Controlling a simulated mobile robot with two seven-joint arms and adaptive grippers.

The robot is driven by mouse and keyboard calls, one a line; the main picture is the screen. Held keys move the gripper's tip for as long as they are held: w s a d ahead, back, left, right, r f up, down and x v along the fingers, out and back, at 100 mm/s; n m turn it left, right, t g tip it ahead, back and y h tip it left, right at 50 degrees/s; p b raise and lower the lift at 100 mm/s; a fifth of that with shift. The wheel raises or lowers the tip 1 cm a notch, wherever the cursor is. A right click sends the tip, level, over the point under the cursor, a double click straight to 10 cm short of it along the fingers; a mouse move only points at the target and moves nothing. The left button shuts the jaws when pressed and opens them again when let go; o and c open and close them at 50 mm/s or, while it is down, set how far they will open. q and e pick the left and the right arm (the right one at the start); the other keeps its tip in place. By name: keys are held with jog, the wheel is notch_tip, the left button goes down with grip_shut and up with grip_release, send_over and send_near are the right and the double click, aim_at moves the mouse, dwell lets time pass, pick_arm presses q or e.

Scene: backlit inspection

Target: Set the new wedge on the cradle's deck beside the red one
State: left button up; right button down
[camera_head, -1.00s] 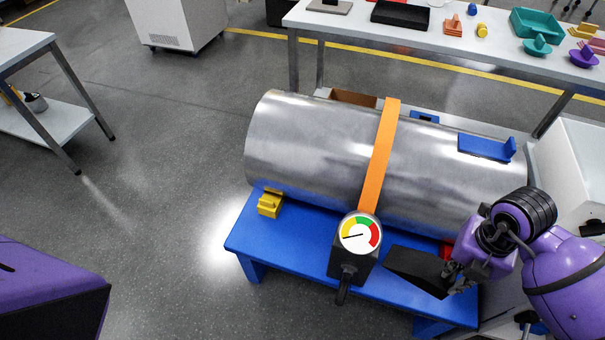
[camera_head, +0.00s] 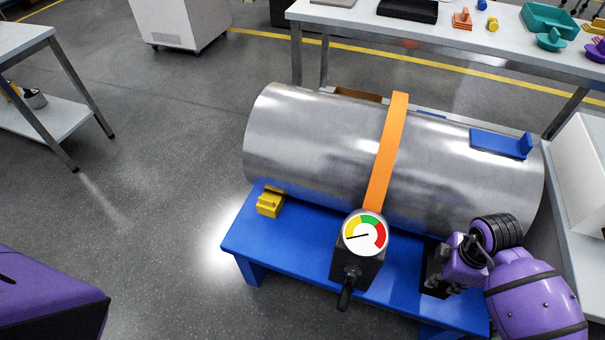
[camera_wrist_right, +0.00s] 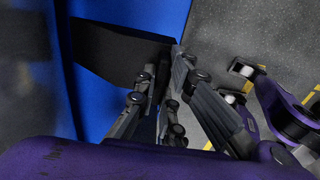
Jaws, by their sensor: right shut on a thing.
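My right gripper (camera_head: 440,274) is shut on a black wedge (camera_head: 432,265) at the right end of the blue cradle's deck (camera_head: 300,244), in front of the silver cylinder (camera_head: 300,150). In the right wrist view the black wedge (camera_wrist_right: 115,55) lies across the blue deck (camera_wrist_right: 92,105), its end between the fingers of the gripper (camera_wrist_right: 163,75). I cannot tell whether the wedge touches the deck. The red wedge does not show now; my right gripper and the black wedge cover that area. A yellow wedge (camera_head: 269,205) sits at the deck's left end. My left gripper is out of view.
A dial gauge (camera_head: 365,234) on a black body stands at the deck's front, left of my right gripper. An orange strap (camera_head: 388,150) crosses the cylinder, and a blue piece (camera_head: 500,143) lies on top. A white bench (camera_head: 470,30) with parts stands behind.

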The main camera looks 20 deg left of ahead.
aim_at(428, 265)
jog(key=w+a+f, duration=0.1)
jog(key=f, duration=0.1)
jog(key=w+a+f+b, duration=0.1)
jog(key=w+f, duration=0.1)
jog(key=w+a+f, duration=0.1)
jog(key=f, duration=0.1)
jog(key=shift+w+a+b, duration=0.15)
jog(key=shift+a+b, duration=0.1)
jog(key=shift+b, duration=0.1)
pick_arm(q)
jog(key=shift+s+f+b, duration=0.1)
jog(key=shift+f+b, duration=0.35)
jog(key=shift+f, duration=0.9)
pick_arm(e)
jog(key=shift+w+a+f, duration=0.1)
jog(key=shift+f, duration=1.55)
jog(key=shift+f, duration=0.1)
jog(key=c, duration=1.9)
grip_release()
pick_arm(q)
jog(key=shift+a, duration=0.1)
pick_arm(e)
jog(key=shift+o, duration=0.3)
